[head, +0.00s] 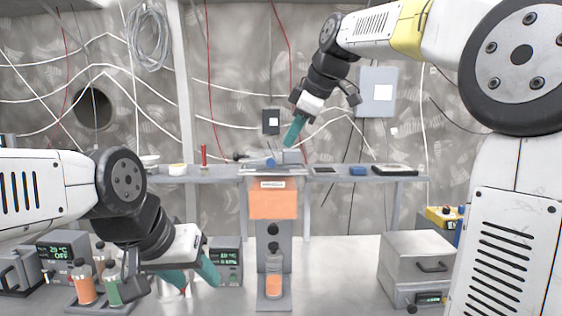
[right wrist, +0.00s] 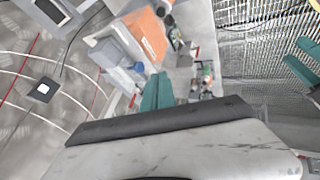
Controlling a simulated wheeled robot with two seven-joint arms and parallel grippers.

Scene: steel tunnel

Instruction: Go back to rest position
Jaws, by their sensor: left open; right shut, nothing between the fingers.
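My left gripper (head: 193,277) is low at the left of the head view, above the bench, with its teal fingers apart and nothing visible between them. Its fingers also show at the right edge of the right wrist view (right wrist: 303,63). My right gripper (head: 294,132) is raised near the back wall, pointing down just above the top of the orange-fronted stand (head: 273,198). Its teal fingers are together and empty, and they also show in the right wrist view (right wrist: 157,92). I cannot tell whether the fingertips touch anything on the stand.
A bottle with orange liquid (head: 273,276) stands in the stand's lower bay. A rack holds bottles (head: 84,283) at the left, partly behind my left gripper. A grey metal box (head: 418,265) stands at the right. A shelf (head: 215,178) with small items runs along the wall.

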